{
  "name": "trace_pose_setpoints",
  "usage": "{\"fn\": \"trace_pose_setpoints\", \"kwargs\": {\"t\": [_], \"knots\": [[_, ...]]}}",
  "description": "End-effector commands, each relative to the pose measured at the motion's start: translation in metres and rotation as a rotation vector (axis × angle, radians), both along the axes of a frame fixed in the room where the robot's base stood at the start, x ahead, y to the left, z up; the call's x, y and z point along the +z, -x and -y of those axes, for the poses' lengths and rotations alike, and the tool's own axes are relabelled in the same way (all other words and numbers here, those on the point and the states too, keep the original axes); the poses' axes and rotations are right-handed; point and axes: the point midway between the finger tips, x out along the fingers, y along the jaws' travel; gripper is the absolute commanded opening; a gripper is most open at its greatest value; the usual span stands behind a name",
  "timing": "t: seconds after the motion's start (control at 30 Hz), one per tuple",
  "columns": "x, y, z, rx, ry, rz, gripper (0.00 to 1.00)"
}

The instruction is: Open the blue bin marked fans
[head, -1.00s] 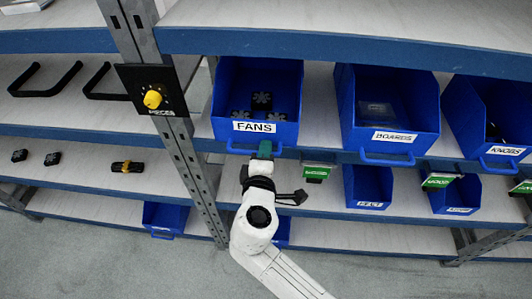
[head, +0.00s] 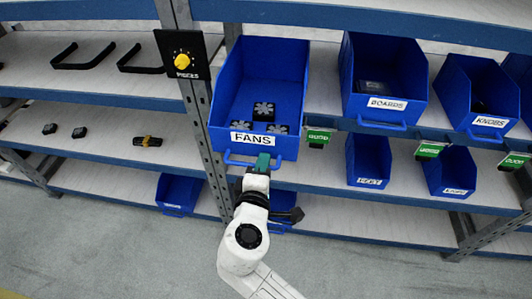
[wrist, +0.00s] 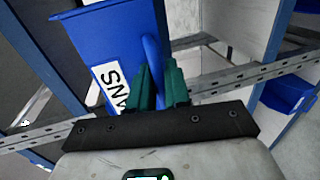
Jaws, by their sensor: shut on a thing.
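The blue bin marked FANS (head: 259,82) is on the upper shelf in the head view, pulled out past the shelf's front edge. Several dark fans (head: 263,110) lie inside it. Its blue handle bar is at the front below the label. My gripper (head: 262,163) is at this handle, with its green fingers closed on it. In the wrist view, the green fingers of my gripper (wrist: 161,85) stand on either side of the blue handle (wrist: 153,62), next to the bin's white label (wrist: 113,84).
Bins marked BOARDS (head: 384,84) and KNOBS (head: 481,98) stand to the right on the same shelf. A black panel with a yellow knob (head: 183,61) is on the post at left. Smaller blue bins (head: 369,160) sit on the shelf below. Grey floor lies in front.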

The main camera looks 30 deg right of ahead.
Motion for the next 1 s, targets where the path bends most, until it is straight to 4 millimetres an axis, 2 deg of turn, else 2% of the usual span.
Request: {"fn": "trace_pose_setpoints", "kwargs": {"t": [0.2,0.6,0.63,0.73,1.0], "knots": [[-0.001,0.013,-0.01,0.003,-0.002,-0.001,0.0],[-0.001,0.015,-0.011,0.001,-0.001,-0.001,0.0],[-0.001,0.015,-0.011,0.001,-0.001,-0.001,0.18],[-0.001,0.015,-0.011,0.001,-0.001,-0.001,0.28],[0.0,0.015,-0.012,0.001,-0.001,-0.001,0.3]]}}
